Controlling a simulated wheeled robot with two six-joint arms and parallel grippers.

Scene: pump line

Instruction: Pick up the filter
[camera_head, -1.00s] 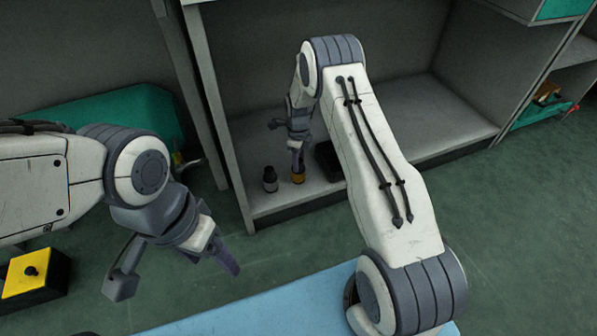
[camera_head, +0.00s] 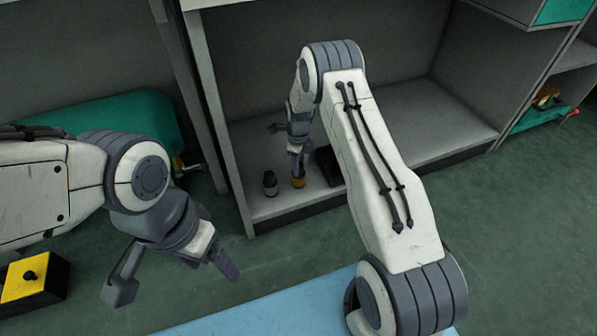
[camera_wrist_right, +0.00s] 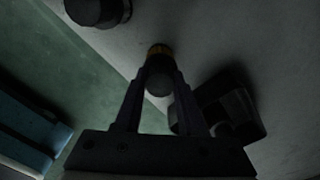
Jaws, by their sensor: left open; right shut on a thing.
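The filter appears to be a small cylinder with a yellow band (camera_head: 298,181), standing on the shelf floor near its front edge. My right gripper (camera_head: 297,160) reaches down from above and is shut on it. In the right wrist view, my right gripper (camera_wrist_right: 159,80) has its two fingers on either side of the filter (camera_wrist_right: 158,52), whose rounded dark end faces the camera. I cannot tell whether it is clear of the shelf. My left gripper (camera_head: 175,278) is open and empty, with its fingers wide apart, in front of the shelf.
A dark bottle-like cylinder (camera_head: 270,184) stands just left of the filter. A black box-like object (camera_head: 326,165) lies close on its right, partly hidden by my right arm. A blue surface (camera_head: 270,318) is nearer. A yellow-topped button box (camera_head: 32,277) is at far left.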

